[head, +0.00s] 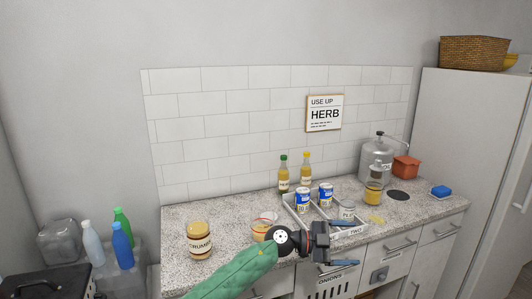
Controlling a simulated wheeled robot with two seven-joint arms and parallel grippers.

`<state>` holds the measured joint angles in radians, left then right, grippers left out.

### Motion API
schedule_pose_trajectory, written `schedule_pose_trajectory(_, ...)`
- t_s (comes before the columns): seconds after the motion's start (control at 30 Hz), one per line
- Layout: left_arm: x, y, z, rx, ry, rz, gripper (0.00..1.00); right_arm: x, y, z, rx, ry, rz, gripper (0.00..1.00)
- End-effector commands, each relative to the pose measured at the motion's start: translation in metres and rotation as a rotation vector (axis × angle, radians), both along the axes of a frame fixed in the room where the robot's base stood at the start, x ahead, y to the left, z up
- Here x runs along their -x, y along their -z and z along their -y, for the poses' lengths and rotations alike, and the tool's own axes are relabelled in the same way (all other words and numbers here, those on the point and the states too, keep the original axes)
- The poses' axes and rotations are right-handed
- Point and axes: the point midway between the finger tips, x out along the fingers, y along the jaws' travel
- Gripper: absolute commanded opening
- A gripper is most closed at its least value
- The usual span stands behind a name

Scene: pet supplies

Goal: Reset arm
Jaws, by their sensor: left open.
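My left arm, in a green sleeve, comes in from the bottom of the head view. Its dark gripper (346,246) is in front of the granite counter's (180,270) front edge, with its two blue-grey fingers apart and nothing visible between them. The gripper and wrist cover part of the counter edge and the front of a light tray (290,207). My right gripper does not show.
Two bottles (283,177) and a metal dispenser (376,160) stand farther back.

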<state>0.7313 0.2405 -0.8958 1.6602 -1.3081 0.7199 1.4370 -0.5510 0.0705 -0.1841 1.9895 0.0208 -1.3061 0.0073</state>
Motion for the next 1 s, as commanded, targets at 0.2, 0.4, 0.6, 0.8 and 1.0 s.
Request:
schedule_pose_trajectory(0.2,0.009,-0.023,-0.023,0.296,-0.194,-0.045,0.85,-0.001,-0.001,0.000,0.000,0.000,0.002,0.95)
schedule_pose_trajectory(0.4,0.005,-0.029,-0.067,0.493,-0.436,-0.114,0.85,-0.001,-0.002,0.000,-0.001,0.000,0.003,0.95)
schedule_pose_trajectory(0.6,0.001,-0.014,-0.125,0.608,-0.712,-0.208,0.85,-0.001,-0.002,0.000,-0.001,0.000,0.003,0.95)
schedule_pose_trajectory(0.8,0.006,0.024,-0.191,0.633,-0.998,-0.335,0.85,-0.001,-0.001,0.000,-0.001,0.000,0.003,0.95)
schedule_pose_trajectory(1.0,0.027,0.078,-0.256,0.568,-1.268,-0.489,0.85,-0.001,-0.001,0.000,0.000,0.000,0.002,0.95)
